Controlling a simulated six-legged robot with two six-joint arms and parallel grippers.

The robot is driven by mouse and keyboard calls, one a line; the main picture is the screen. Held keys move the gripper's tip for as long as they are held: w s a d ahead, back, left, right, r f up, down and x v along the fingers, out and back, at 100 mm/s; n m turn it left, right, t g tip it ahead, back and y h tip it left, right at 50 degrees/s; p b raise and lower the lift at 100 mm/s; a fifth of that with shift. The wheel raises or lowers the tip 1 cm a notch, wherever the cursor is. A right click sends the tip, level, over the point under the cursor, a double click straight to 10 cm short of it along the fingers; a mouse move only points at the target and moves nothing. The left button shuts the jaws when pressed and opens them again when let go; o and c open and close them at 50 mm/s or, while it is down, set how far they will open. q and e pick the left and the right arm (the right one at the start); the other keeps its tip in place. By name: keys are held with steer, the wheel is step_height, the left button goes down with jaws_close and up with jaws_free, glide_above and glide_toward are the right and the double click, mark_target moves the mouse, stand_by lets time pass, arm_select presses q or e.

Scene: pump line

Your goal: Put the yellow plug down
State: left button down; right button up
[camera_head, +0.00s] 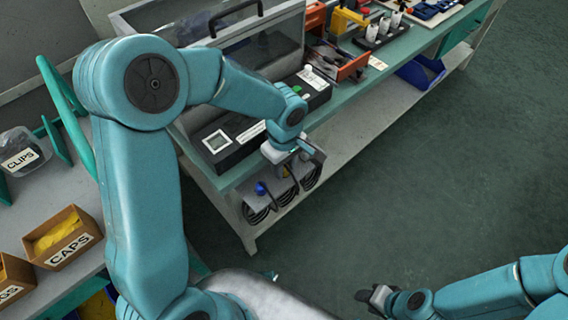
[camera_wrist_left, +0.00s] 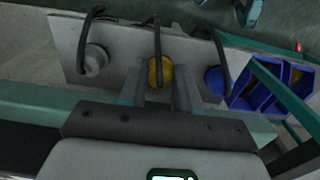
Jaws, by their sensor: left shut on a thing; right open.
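The yellow plug (camera_wrist_left: 160,72) shows in the left wrist view between the two fingers of my left gripper (camera_wrist_left: 159,92), which is shut on it. A black cable runs up from the plug in front of a grey panel (camera_wrist_left: 120,45). A blue plug (camera_head: 261,188) sits on the panel, also in the left wrist view (camera_wrist_left: 214,80). A grey plug (camera_wrist_left: 95,60) is on the other side. My right gripper (camera_head: 377,297) is open and empty over the floor.
A black control box (camera_head: 230,140) and a clear-lidded case (camera_head: 240,45) stand on the bench behind. A caps box (camera_head: 62,238) and a clips bin (camera_head: 22,152) are at the left. The floor at right is clear.

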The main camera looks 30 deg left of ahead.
arm_select(q)
steer(key=shift+f, duration=0.2)
steer(key=c, duration=0.8)
jaws_free()
steer(key=shift+w, duration=0.1)
steer(key=shift+r, duration=0.3)
step_height(320, 180, up, 12)
steer(key=shift+f+p, duration=0.1)
steer(key=shift+p, duration=0.6)
